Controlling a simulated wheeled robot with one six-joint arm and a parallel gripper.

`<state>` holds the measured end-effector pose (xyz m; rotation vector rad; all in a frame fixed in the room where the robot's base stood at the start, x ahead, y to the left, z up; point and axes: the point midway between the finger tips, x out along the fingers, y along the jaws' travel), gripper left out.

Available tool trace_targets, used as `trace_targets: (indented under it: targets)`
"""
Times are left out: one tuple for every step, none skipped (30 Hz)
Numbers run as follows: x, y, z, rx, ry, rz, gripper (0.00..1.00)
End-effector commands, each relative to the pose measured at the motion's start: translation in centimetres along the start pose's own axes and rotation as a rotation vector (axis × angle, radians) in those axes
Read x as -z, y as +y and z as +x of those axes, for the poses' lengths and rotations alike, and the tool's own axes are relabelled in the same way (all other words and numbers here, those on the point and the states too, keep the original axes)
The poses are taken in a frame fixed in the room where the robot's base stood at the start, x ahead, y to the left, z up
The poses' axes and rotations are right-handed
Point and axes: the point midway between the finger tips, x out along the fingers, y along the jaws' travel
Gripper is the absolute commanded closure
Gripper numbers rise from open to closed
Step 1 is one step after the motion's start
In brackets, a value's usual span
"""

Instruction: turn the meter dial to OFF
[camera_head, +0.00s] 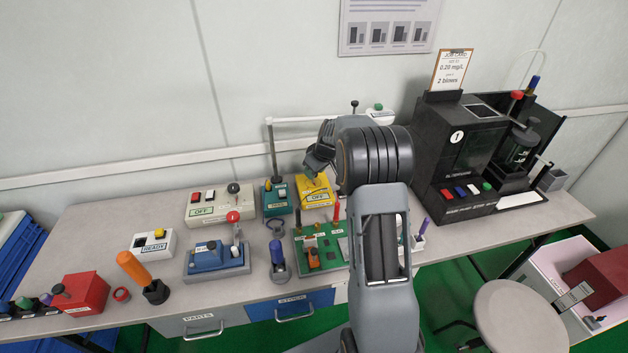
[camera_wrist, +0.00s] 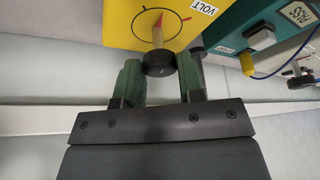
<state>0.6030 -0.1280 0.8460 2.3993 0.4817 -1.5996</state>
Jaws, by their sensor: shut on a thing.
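The yellow meter (camera_head: 325,201) stands at the back middle of the bench, with an OFF label on its front. In the wrist view the yellow meter (camera_wrist: 118,22) shows a round scale with red marks and a VOLT label. Its black dial knob (camera_wrist: 160,64) sticks out towards my gripper. My gripper (camera_wrist: 160,72) has one green finger on each side of the knob and is shut on it. In the head view my gripper (camera_head: 318,170) is over the meter and hides its dial.
A teal tester (camera_head: 277,198) stands close beside the meter, with a white tester (camera_head: 215,207) further left. A green circuit board (camera_head: 300,246) lies in front. A large black analyser (camera_head: 450,150) stands to the right. The wall is close behind.

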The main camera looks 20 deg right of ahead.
Motion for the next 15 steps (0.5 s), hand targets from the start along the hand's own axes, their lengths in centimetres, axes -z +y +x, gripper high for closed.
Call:
trace_targets:
  targets:
    - [-0.18,0.13,0.54,0.015,0.003,-0.041,0.88]
    - [-0.17,0.16,0.51,0.026,0.003,-0.066,0.88]
    - [-0.16,0.17,0.47,0.041,0.002,-0.101,0.88]
    - [-0.13,0.18,0.43,0.052,0.002,-0.127,0.88]
    - [-0.12,0.19,0.40,0.062,0.001,-0.153,0.88]
    - [-0.09,0.21,0.35,0.075,0.001,-0.186,0.88]
    - [-0.07,0.21,0.31,0.086,0.001,-0.210,0.88]
    - [-0.06,0.22,0.30,0.095,0.001,-0.232,0.88]
    - [-0.03,0.24,0.25,0.108,0.000,-0.263,0.88]
    - [-0.02,0.26,0.24,0.117,0.001,-0.284,0.88]
    - [-0.03,0.26,0.24,0.127,0.000,-0.305,0.88]
    - [0.00,0.29,0.20,0.137,0.000,-0.332,0.88]
    - [0.01,0.30,0.18,0.146,0.000,-0.351,0.88]
    - [0.01,0.32,0.16,0.153,0.000,-0.369,0.88]
    - [0.02,0.32,0.12,0.163,-0.001,-0.393,0.88]
